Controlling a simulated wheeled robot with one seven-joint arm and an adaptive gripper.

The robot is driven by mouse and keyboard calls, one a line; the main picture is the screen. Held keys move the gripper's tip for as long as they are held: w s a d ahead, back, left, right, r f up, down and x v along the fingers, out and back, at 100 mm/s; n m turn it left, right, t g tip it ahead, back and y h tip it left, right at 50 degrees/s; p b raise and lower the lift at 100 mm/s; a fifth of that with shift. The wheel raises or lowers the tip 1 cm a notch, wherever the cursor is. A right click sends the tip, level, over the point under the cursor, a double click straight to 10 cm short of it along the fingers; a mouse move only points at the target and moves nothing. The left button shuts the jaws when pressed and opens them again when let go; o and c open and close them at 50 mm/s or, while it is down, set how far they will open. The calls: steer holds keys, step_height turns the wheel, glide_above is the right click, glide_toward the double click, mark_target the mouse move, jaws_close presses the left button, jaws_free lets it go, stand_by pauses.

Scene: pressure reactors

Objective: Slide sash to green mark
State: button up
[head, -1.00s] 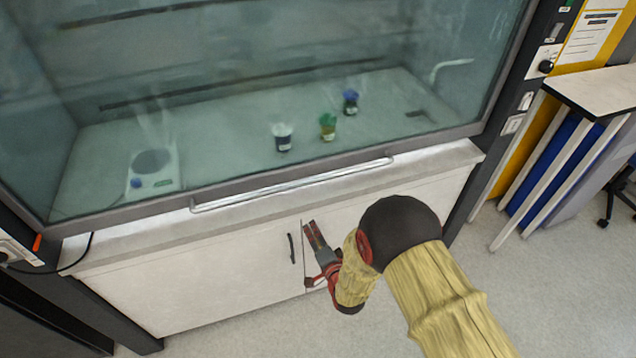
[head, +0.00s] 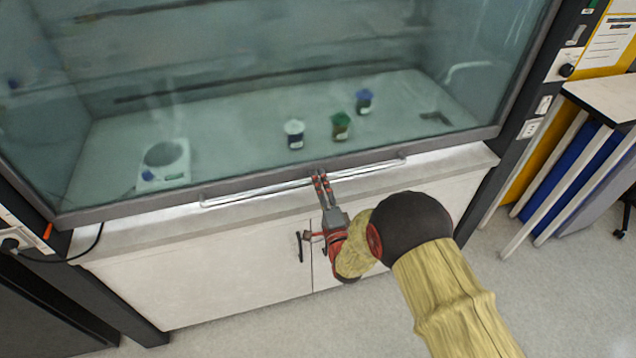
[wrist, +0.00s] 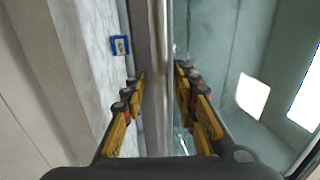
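The sash (head: 240,110) is a large glass pane with a grey lower frame, sitting low by the hood's front sill. A long metal handle bar (head: 253,191) runs along its lower edge; it also shows in the wrist view (wrist: 159,60). My gripper (head: 319,177) reaches the middle of this bar. In the wrist view my gripper (wrist: 160,82) has its two fingers apart, one on each side of the bar, with gaps showing; contact is not clear.
Behind the glass stand a white-lidded jar (head: 294,134), a green-lidded jar (head: 341,126), a blue-lidded jar (head: 364,101) and a white round-topped device (head: 164,165). White cabinet doors (head: 220,260) lie below the sill. A side bench (head: 605,97) stands at right.

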steer(key=shift+w+a, duration=0.1)
steer(key=shift+w, duration=0.2)
steer(key=shift+c, duration=0.4)
jaws_close()
stand_by(0.4)
